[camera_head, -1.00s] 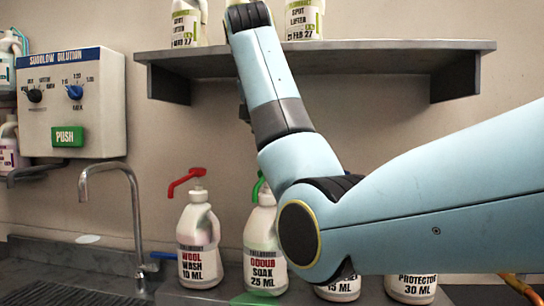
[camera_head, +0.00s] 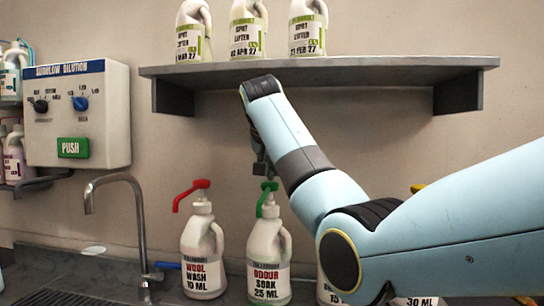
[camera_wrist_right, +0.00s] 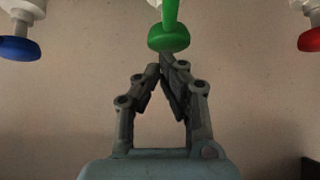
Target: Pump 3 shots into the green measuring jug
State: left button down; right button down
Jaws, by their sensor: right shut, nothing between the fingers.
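The white odour soak bottle (camera_head: 268,262), marked 25 ml, stands on the counter with a green pump (camera_head: 268,205) on top. My right gripper (camera_head: 262,171) is shut and empty just above the green pump head. In the right wrist view the closed fingertips (camera_wrist_right: 165,64) lie close to the green pump knob (camera_wrist_right: 168,38); I cannot tell if they touch. The wool wash bottle (camera_head: 203,258) with a red pump (camera_head: 191,193) stands to the left. I cannot see the green measuring jug. My left gripper is out of view.
Other pump bottles stand to the right, partly hidden by my right arm. A blue pump head (camera_wrist_right: 20,48) shows in the wrist view. A shelf (camera_head: 320,72) with spot lifter bottles (camera_head: 248,30) is above. A tap (camera_head: 137,230) and dilution panel (camera_head: 77,115) are left.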

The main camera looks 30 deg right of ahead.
aim_at(274, 183)
jog(key=shift+f, duration=0.1)
jog(key=shift+f, duration=1.6)
